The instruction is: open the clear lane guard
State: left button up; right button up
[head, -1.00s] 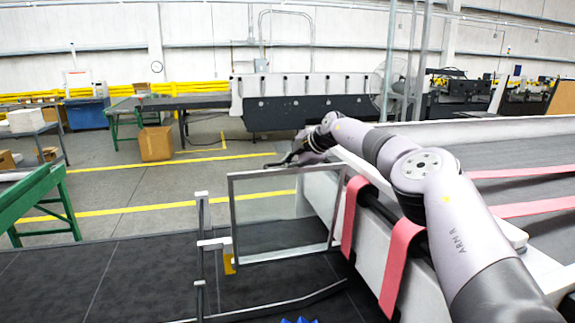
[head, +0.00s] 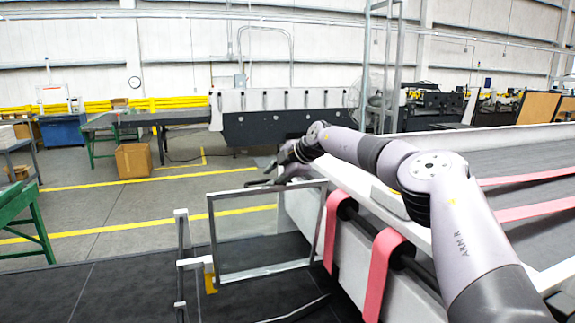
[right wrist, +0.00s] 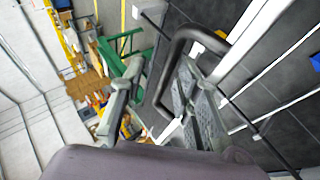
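The clear lane guard (head: 265,238) is a see-through panel in a grey frame, standing upright beside the white machine side in the head view. Its dark bar handle (right wrist: 174,62) shows in the right wrist view, bent and running down between the two fingers. My right gripper (head: 268,173) is at the guard's top edge in the head view. In the right wrist view my right gripper (right wrist: 160,98) has its fingers spread apart, with the handle nearer the right finger. I cannot tell whether they touch. My left gripper is not in view.
A pale post (head: 182,262) stands at the guard's left side. Pink belts (head: 380,268) run over the machine's edge on the right. A green-legged stand (head: 28,222) is at the left. Open floor with yellow lines lies beyond the guard.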

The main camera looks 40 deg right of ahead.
jog(key=v, duration=0.9)
dwell(0.3)
